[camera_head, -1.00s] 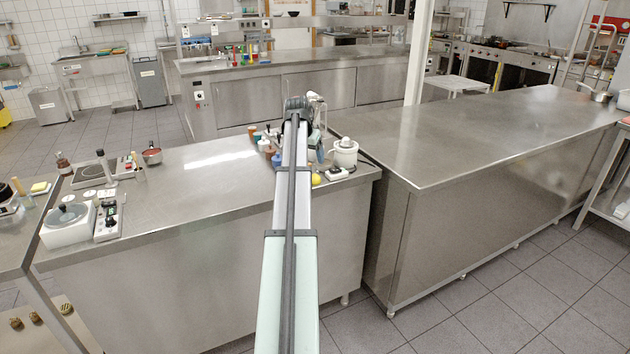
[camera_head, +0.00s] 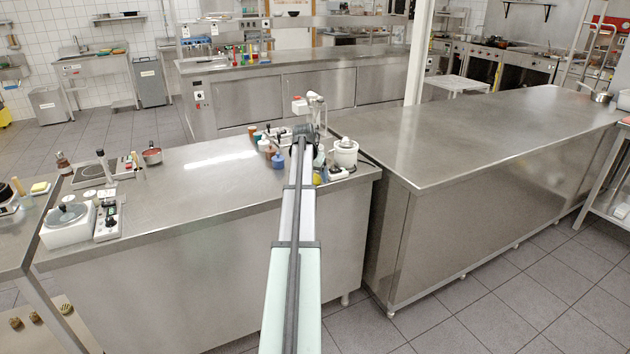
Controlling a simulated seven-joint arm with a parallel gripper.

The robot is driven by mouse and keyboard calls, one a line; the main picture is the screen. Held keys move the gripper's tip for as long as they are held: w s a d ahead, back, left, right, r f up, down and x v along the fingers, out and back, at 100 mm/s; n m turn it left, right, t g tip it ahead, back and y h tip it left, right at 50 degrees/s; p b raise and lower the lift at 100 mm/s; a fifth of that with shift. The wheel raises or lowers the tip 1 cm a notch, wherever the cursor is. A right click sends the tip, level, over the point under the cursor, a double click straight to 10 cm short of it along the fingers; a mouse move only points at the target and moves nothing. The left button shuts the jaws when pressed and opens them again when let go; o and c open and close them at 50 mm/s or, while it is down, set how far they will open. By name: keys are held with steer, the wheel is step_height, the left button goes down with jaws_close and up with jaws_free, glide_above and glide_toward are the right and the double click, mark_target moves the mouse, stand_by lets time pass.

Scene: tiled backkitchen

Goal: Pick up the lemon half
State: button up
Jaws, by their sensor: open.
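A small yellow rounded item (camera_head: 317,179), which looks like the lemon half, sits near the front right of the left steel counter. My arm covers part of it, and it is too small to tell its cut face. My arm reaches forward over the counter, and its far dark end is among the items at the counter's right end. The fingers of my gripper are hidden behind the arm, so I cannot see them or their distance from the lemon half.
A white juicer-like appliance (camera_head: 345,153), a clear upright jar (camera_head: 317,115), a blue bottle (camera_head: 278,160) and small jars crowd around the arm's end. The middle of the left counter (camera_head: 205,190) is clear. The right steel counter (camera_head: 470,140) is mostly bare.

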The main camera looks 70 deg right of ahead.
steer(key=shift+d+f, duration=0.1)
steer(key=shift+f, duration=0.2)
steer(key=c, duration=1)
steer(key=shift+r, duration=0.2)
